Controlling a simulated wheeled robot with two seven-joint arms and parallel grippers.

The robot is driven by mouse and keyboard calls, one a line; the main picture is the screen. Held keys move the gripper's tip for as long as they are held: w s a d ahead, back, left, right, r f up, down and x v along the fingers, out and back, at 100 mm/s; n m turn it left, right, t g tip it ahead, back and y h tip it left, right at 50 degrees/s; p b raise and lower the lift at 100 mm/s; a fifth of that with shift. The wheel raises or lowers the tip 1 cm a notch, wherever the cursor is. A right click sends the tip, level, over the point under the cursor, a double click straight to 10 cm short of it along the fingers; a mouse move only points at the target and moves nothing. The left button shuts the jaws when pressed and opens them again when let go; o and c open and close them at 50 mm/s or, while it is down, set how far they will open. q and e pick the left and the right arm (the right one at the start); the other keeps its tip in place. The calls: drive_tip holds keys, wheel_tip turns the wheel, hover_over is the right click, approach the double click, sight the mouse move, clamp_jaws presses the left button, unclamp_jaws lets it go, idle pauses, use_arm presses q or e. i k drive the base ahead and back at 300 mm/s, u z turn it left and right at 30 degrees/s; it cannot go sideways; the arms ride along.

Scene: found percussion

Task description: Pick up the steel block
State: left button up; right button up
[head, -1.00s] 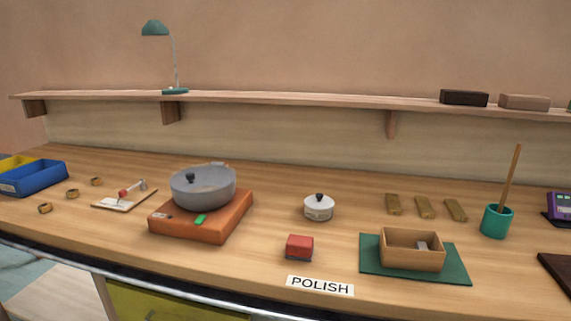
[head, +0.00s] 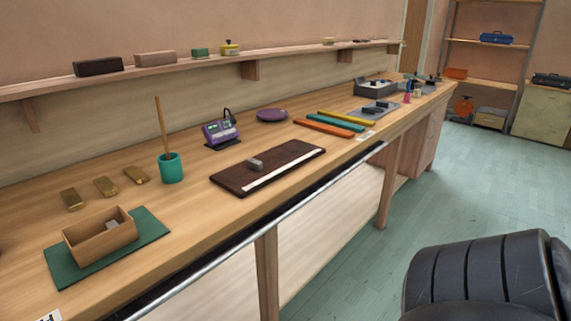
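A small grey metal-looking block (head: 255,163) lies on a dark brown board (head: 235,181) with a white strip along its front edge, at the middle of the bench. Another small grey piece (head: 112,225) sits inside an open wooden box (head: 84,247) on a green mat (head: 147,232) at the lower left. The view does not show which of the two is steel. Neither of my grippers is in view.
A teal pot (head: 171,168) with an upright wooden stick and a purple device (head: 219,133) stand behind the board. Coloured bars (head: 335,122) lie further right. Brass-coloured pieces (head: 106,187) lie behind the box.

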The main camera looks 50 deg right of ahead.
sight(256, 165)
drive_tip(key=z, duration=3.15)
drive_tip(key=i, duration=1.45)
drive_tip(key=u, duration=2.3)
